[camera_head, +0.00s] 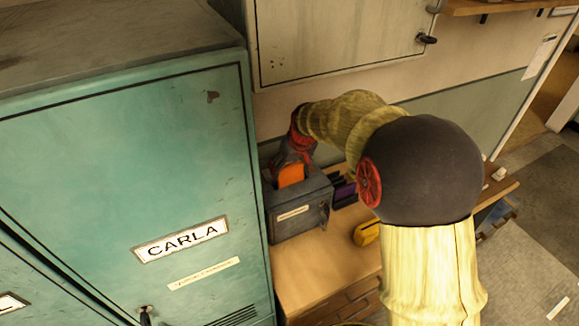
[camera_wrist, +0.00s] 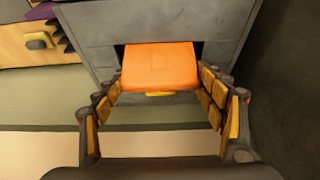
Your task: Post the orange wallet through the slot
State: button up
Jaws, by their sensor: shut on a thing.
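The orange wallet (camera_head: 291,174) is at the top of a dark grey box with a pale label (camera_head: 298,212), which stands on the wooden surface beside the locker. In the wrist view the wallet (camera_wrist: 160,66) lies between my fingers, against a dark slot (camera_wrist: 196,48) in the grey box (camera_wrist: 100,35). Slot darkness shows on both sides of the wallet; how deep its far edge sits is hidden. My gripper (camera_head: 293,152) is shut on the wallet, above the box. My fingers (camera_wrist: 160,95) also show in the wrist view.
A teal locker labelled CARLA (camera_head: 130,170) stands close on the left. A grey cabinet (camera_head: 340,40) hangs above. A purple item (camera_head: 345,193) in dark holders and a yellow object (camera_head: 367,234) are right of the box. Bare wood (camera_head: 315,265) lies in front.

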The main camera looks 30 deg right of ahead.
jog(key=shift+s+f, duration=0.1)
jog(key=o, duration=1.8)
jog(key=v, duration=0.4)
jog(key=shift+r, duration=0.4)
jog(key=s, duration=1.2)
jog(key=shift+s, duration=0.2)
jog(key=shift+r, duration=0.1)
